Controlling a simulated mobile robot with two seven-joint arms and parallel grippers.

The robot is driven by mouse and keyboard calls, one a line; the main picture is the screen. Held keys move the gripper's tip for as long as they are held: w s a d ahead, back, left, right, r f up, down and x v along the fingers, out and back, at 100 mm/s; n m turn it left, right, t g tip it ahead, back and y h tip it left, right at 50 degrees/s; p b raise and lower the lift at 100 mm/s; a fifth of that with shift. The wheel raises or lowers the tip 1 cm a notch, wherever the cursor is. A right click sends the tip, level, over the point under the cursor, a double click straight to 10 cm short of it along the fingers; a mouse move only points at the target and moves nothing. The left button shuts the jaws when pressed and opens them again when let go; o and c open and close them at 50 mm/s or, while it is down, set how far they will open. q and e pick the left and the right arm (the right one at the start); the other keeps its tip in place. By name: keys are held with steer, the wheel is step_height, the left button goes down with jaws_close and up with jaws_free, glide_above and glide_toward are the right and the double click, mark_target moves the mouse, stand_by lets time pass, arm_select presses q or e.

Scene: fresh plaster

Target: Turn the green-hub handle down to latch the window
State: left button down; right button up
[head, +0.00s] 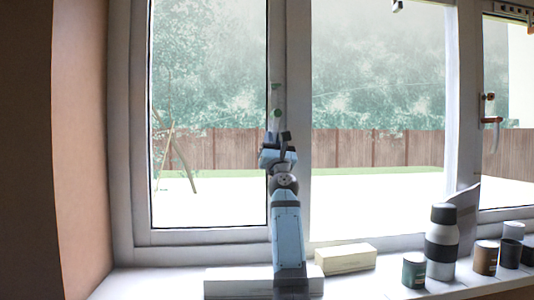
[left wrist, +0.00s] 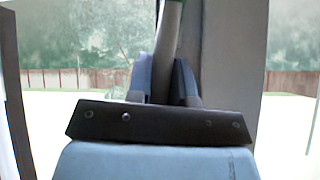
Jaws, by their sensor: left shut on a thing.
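The green-hub handle (head: 276,113) is on the window's middle upright, with its grey lever hanging almost straight down from the hub. In the left wrist view the lever (left wrist: 169,38) runs down between the fingers, leaning slightly, with a bit of green at its top edge. My left gripper (head: 277,140) is below the hub and shut on the lever. It also shows in the left wrist view (left wrist: 162,85), with the lever's lower end hidden between its fingers. The window sash (head: 200,236) looks flush with its frame. My right gripper is not in view.
On the sill stand a cream block (head: 345,259), a black-and-white bottle (head: 441,243), a green tin (head: 413,270), and a brown tin (head: 485,258). A pale block (head: 238,281) lies by my left arm.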

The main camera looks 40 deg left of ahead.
arm_select(q)
steer(key=n+g, duration=0.1)
steer(key=n+g+y+b, duration=0.1)
steer(key=w+n+g+b, duration=0.1)
steer(key=shift+d+n+y, duration=0.3)
steer(key=shift+d+y, duration=0.1)
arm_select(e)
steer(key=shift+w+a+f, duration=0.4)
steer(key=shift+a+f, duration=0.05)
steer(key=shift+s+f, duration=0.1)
arm_select(q)
steer(key=c, duration=1.2)
jaws_free()
steer(key=shift+o, duration=0.9)
steer(key=shift+w, duration=0.1)
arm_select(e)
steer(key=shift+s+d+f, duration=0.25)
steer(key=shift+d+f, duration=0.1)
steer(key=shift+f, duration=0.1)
arm_select(q)
steer(key=shift+f, duration=0.1)
